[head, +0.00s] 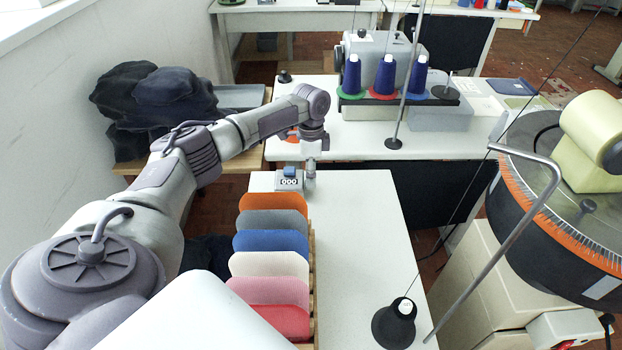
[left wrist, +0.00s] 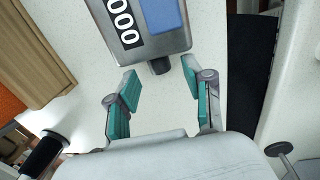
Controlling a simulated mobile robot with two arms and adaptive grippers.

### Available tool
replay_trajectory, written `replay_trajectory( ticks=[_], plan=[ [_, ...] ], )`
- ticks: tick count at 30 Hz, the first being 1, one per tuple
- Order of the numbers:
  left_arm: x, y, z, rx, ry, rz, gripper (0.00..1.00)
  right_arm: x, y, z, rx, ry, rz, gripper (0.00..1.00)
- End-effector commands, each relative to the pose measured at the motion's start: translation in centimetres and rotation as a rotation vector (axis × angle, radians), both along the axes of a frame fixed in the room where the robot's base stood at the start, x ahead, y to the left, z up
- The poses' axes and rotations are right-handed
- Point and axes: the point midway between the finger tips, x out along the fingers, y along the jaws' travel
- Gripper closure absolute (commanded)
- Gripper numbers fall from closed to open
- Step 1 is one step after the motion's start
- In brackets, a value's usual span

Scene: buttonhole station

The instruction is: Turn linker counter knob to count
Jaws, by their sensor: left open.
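The linker counter (head: 289,183) is a small grey box on the white table, with a white-on-black display reading 000 and a blue part on top. It also shows at the top of the left wrist view (left wrist: 174,48). Its dark knob (left wrist: 160,67) sticks out of the box's near side in that view. My left gripper (head: 310,178) hangs beside the counter, to its right in the head view. In the left wrist view its teal-padded fingers (left wrist: 160,72) are open, with the tips on either side of the knob and a gap to each. My right gripper is not in view.
A rack of coloured fabric panels (head: 270,243) stands in front of the counter. A black cone (head: 396,322) stands at the table's front right. The round linker machine (head: 560,205) is at the right. The table's middle (head: 360,230) is clear.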

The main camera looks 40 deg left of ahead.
Motion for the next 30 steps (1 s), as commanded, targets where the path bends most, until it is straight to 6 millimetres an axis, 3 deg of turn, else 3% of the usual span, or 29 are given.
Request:
replay_trajectory(
  ticks=[6, 15, 24, 30],
  plan=[
    [-0.1, -0.2, -1.9, 0.000, -0.001, 0.000, 0.49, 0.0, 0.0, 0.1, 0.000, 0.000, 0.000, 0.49],
    [-0.1, -0.2, -2.1, 0.000, -0.001, 0.000, 0.49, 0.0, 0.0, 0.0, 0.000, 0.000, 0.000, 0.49],
    [-0.1, -0.2, -2.1, 0.000, -0.001, -0.001, 0.97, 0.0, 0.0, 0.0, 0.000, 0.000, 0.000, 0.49],
    [-0.2, -0.2, -1.9, 0.006, -0.008, -0.001, 1.00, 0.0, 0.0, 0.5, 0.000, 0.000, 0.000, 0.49]
  ],
)
